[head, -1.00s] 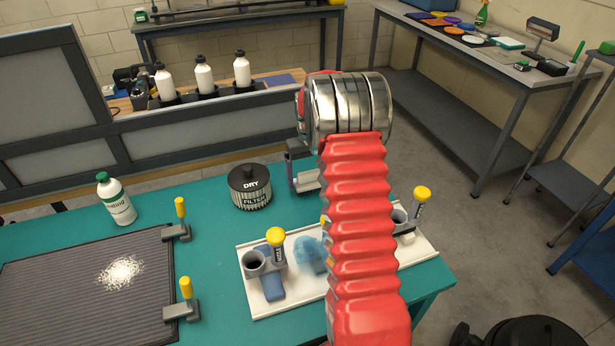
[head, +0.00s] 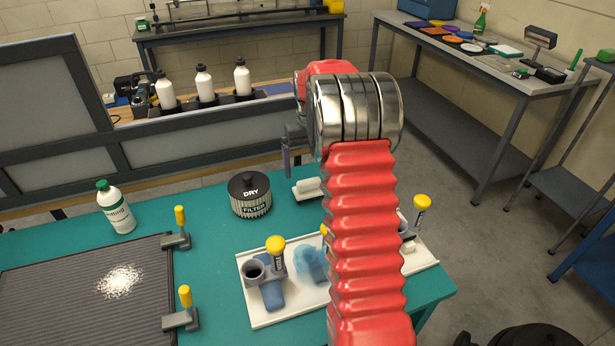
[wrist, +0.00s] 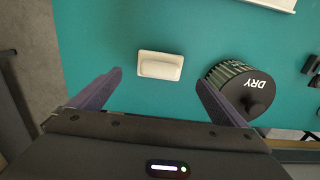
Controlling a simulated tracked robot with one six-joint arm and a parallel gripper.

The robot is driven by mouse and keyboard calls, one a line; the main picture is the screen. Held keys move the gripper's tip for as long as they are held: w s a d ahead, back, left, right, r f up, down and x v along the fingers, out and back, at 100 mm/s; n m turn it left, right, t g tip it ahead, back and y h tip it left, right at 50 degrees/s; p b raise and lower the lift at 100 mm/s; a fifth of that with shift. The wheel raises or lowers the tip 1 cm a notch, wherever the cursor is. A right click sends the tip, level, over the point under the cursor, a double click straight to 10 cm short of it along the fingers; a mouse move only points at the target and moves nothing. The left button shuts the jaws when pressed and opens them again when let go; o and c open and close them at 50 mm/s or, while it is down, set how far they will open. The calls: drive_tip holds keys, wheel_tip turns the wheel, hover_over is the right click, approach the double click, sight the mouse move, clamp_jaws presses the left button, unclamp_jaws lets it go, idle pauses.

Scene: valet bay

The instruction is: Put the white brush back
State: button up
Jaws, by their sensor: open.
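The white brush (head: 308,188) lies on the teal table beside the black-lidded DRY filter can (head: 250,194). My arm hides its right end in the head view. In the wrist view the brush (wrist: 160,66) is a pale block, bare on all sides, with the can (wrist: 240,90) to its right. My gripper (wrist: 159,78) is open and empty, its fingertips spread wider than the brush, which shows between and just beyond them. In the head view my gripper (head: 287,158) hangs above the table, apart from the brush and partly hidden behind my wrist.
A white board (head: 290,317) with grey holders, yellow-knobbed clamps and blue patches lies at the front, partly behind my arm. A green-capped bottle (head: 116,207) and a ribbed dark mat (head: 70,285) with white powder are at left.

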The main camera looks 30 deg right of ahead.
sight(309, 181)
drive_tip(key=shift+r, duration=2.05)
drive_tip(key=s+a+r+n+t, duration=0.1)
drive_tip(key=s+a+r, duration=0.5)
drive_tip(key=a, duration=0.3)
drive_tip(key=s+a+r+t, duration=0.2)
drive_tip(key=s+a+r, duration=0.3)
drive_tip(key=a+r, duration=0.3)
drive_tip(key=s+a+f+n+t, duration=0.1)
drive_tip(key=s+a+f, duration=0.1)
drive_tip(key=s+a, duration=0.4)
drive_tip(key=s+a+f+n+t, duration=0.1)
drive_tip(key=s+a, duration=0.5)
drive_tip(key=s, duration=0.6)
drive_tip(key=shift+s+f+t, duration=0.3)
drive_tip(key=shift+f, duration=0.05)
